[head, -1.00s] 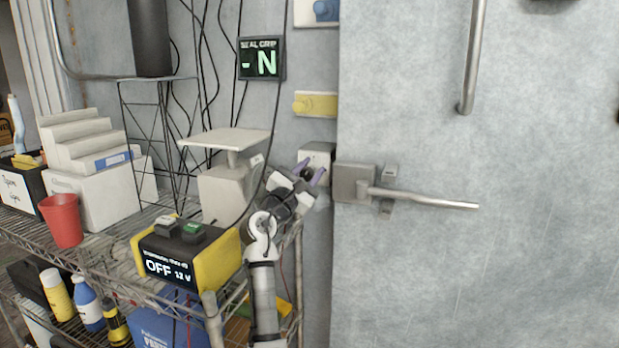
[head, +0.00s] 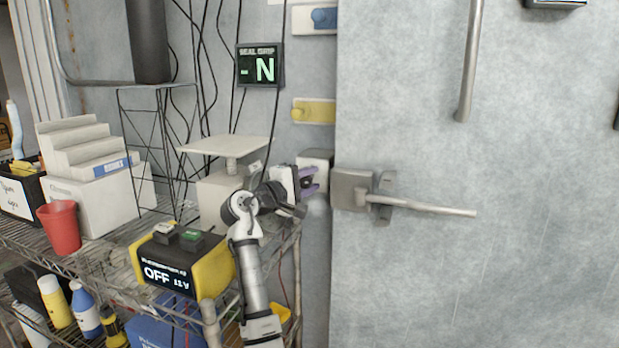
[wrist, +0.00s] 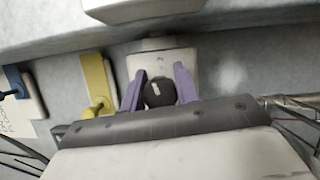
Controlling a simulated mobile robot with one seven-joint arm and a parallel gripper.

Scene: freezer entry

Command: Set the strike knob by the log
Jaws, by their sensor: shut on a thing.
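The strike knob (wrist: 158,93) is a round black knob with a white mark, on a pale box (head: 316,158) fixed to the wall left of the door handle. My gripper (head: 309,181) has purple fingers, which lie on both sides of the knob in the wrist view (wrist: 158,88). It is shut on the knob. In the head view the fingers and arm largely hide the knob. I cannot make out a log that can be read in these frames.
The freezer door has a lever handle (head: 420,206) just right of the box. A wire shelf holds a scale (head: 225,146) and a yellow-black unit (head: 215,268) reading OFF. A display (head: 260,66) shows "- N". A yellow lever plate (head: 314,111) is above the box.

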